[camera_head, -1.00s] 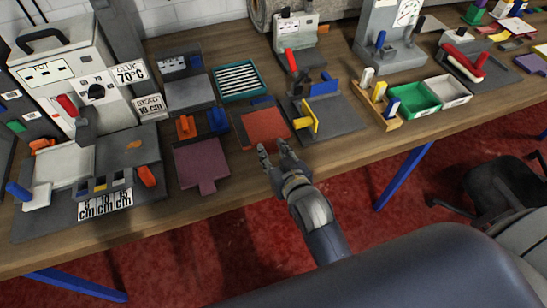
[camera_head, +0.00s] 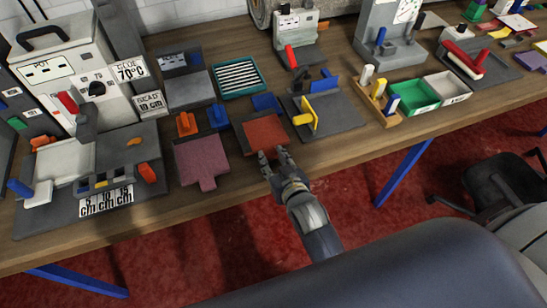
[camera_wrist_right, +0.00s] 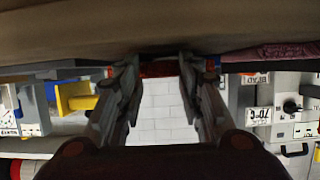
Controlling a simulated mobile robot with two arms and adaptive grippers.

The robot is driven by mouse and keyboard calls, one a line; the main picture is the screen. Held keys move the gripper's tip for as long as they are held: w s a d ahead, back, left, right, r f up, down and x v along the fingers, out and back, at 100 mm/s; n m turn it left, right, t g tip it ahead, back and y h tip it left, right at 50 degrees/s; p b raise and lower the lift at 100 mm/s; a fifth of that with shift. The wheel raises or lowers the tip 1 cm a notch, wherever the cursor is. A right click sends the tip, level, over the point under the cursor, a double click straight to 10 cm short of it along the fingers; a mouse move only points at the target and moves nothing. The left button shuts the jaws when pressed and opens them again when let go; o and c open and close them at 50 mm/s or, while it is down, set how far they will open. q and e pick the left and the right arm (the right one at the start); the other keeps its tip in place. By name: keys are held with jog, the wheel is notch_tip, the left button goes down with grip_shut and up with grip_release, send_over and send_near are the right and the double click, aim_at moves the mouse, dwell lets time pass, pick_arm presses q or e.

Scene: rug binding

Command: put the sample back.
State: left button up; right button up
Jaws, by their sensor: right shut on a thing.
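A flat red sample (camera_head: 265,134) is over a dark slab on the bench, between the purple piece and the blue-and-yellow fixture. My right gripper (camera_head: 274,155) is at the front edge of this sample and is shut on it; the fingers hide the held part. In the right wrist view a red strip of the sample (camera_wrist_right: 160,70) shows between the two fingertips. I cannot tell whether the sample rests fully on the slab. My left gripper is not in view.
A mauve-purple piece with a front tab (camera_head: 203,162) lies to the left. The fixture with a yellow plate (camera_head: 308,115) stands close on the right. A teal tray with stripes (camera_head: 239,77) lies behind. The grey machine (camera_head: 77,80) stands at far left.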

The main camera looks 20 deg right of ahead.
jog(key=o, duration=1.2)
jog(key=shift+c, duration=0.2)
jog(key=shift+r, duration=0.2)
jog(key=b+v, duration=0.1)
jog(key=v, duration=1.1)
jog(key=shift+r, duration=0.45)
